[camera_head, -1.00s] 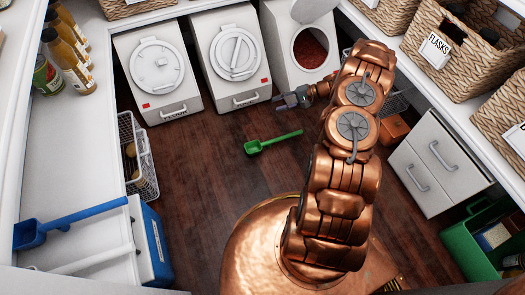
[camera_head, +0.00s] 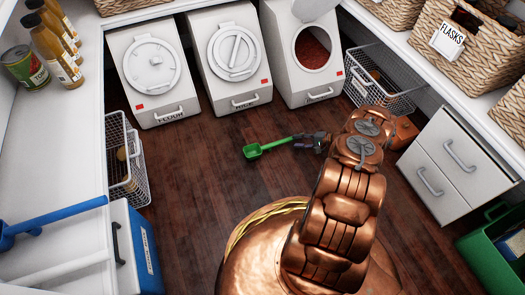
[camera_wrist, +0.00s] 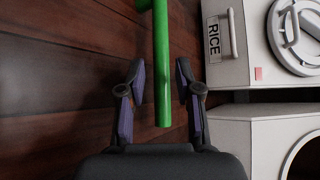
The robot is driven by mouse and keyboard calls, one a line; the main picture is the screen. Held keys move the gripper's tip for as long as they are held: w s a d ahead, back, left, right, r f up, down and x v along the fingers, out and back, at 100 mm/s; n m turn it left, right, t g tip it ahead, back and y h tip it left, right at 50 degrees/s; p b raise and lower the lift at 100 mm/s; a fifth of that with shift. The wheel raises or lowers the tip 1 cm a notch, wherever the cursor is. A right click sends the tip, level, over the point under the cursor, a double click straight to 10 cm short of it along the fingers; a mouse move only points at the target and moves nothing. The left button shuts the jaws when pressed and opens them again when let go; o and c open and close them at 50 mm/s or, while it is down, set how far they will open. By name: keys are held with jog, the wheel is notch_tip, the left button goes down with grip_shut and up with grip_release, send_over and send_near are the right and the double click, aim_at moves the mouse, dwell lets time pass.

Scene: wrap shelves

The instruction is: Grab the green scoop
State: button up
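The green scoop (camera_head: 266,148) lies on the dark wooden floor in front of the white bins, its handle pointing right toward my gripper. My gripper (camera_head: 308,141) is low over the floor at the handle's right end. In the wrist view the green handle (camera_wrist: 162,65) runs down between the two purple-padded fingers of my gripper (camera_wrist: 160,88). The fingers are open, with a visible gap on each side of the handle.
White bins labelled flour (camera_head: 152,72) and rice (camera_head: 229,55), and an open-lidded bin (camera_head: 303,52), stand behind the scoop. A wire basket (camera_head: 124,160) stands at left, another (camera_head: 379,78) at back right. A drawer cabinet (camera_head: 445,165) stands right. The floor around the scoop is clear.

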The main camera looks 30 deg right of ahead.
aim_at(288, 141)
jog(key=b+x, duration=0.3)
jog(key=x, duration=0.2)
jog(key=shift+w+a, duration=0.15)
jog(key=shift+a, duration=0.1)
grip_shut()
